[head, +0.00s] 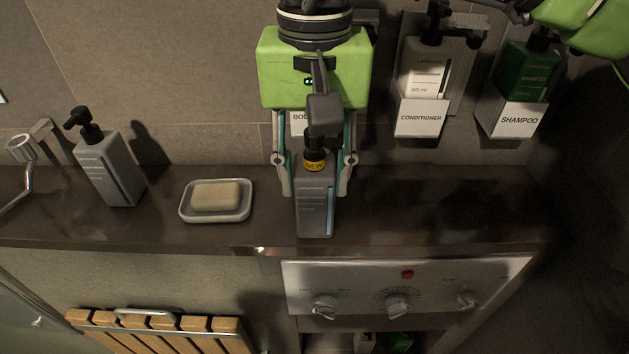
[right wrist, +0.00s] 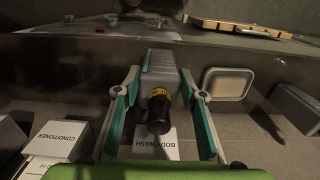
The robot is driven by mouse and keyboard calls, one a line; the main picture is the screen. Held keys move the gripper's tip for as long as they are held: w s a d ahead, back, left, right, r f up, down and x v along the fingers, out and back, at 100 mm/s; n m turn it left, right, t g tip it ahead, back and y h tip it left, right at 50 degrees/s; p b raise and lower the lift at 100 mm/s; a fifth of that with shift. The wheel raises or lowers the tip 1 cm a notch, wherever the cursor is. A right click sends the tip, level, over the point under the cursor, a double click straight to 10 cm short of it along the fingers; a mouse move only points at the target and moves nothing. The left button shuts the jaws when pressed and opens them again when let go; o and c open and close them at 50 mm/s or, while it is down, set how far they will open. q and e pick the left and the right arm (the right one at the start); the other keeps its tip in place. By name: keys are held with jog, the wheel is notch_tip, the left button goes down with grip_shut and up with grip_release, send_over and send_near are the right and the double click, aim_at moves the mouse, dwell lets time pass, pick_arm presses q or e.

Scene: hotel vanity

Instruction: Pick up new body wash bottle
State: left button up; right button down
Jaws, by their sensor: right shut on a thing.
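The new body wash bottle (head: 315,205) is grey with a black pump and a yellow NEW tag, and stands on the dark shelf in the head view. In the right wrist view the bottle (right wrist: 160,65) is between the fingers, its black pump toward the camera. My right gripper (head: 316,188) comes from above and is shut on the bottle, one finger on each side. The right gripper also shows in the right wrist view (right wrist: 160,95). The wall holder labelled BODY WASH (right wrist: 150,143) is partly hidden behind the gripper in the head view. My left gripper is not in view.
A soap dish (head: 216,214) and another grey pump bottle (head: 107,168) stand on the shelf (head: 440,215) to the left. Conditioner (head: 424,75) and shampoo (head: 525,75) sit in wall holders to the right. The shelf's right part is clear. A panel with knobs (head: 397,303) is below.

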aim_at(314, 140)
jog(key=shift+r, duration=0.5)
notch_tip(314, 140, up, 2)
jog(key=shift+r, duration=0.1)
pick_arm(q)
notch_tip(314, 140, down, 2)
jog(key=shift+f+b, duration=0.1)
jog(key=shift+b, duration=0.95)
pick_arm(e)
jog(key=s+a+r, duration=0.4)
jog(key=s+r, duration=0.6)
jog(key=s, duration=0.3)
jog(key=shift+s+a, duration=0.2)
